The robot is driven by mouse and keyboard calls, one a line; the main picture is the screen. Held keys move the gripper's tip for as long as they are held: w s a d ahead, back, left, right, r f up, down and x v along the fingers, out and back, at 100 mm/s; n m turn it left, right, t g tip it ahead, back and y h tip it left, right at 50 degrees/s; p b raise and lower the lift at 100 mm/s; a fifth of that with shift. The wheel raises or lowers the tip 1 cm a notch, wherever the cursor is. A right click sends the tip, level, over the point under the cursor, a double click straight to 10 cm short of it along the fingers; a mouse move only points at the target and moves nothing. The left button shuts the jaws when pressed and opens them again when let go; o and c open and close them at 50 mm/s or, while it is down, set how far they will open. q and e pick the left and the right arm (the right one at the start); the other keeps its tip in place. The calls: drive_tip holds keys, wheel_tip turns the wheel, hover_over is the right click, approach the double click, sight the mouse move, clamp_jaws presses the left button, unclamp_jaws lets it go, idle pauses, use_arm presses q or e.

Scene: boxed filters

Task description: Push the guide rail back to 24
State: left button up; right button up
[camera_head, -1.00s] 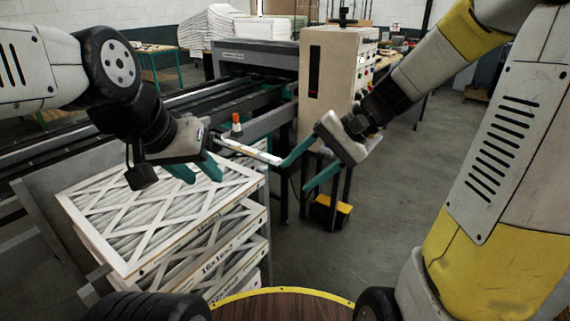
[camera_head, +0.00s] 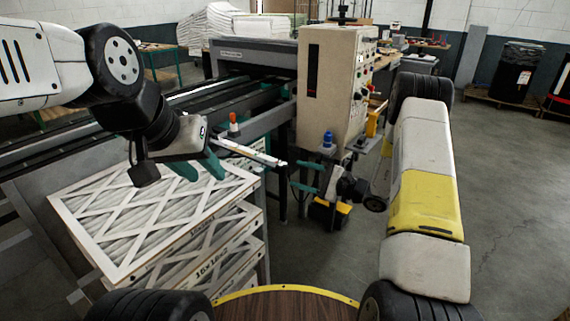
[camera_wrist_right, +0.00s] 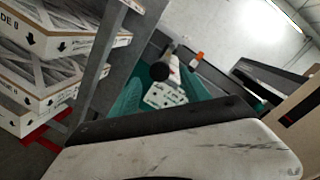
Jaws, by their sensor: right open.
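The guide rail is most likely the grey bar (camera_head: 268,121) along the near side of the conveyor. An orange-capped knob (camera_head: 233,126) stands by its left end, and a white scale strip (camera_head: 250,152) sticks out towards me; its numbers are unreadable. My right gripper (camera_head: 297,175) is open and empty, just right of and below the strip's end, touching nothing that I can make out. In the right wrist view, its teal fingers (camera_wrist_right: 160,92) frame a white plate, with a dark round knob and the orange cap (camera_wrist_right: 197,59) beyond. My left gripper (camera_head: 198,169) hangs open above the filters.
Boxed filters (camera_head: 150,210) are stacked below my left gripper. A beige control cabinet (camera_head: 325,85) stands behind my right gripper, with a blue-capped part (camera_head: 328,139) at its base.

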sight(287, 171)
drive_tip(key=x, duration=0.6)
drive_tip(key=shift+r, duration=0.1)
clamp_jaws()
drive_tip(key=shift+s, duration=0.1)
idle(1.1)
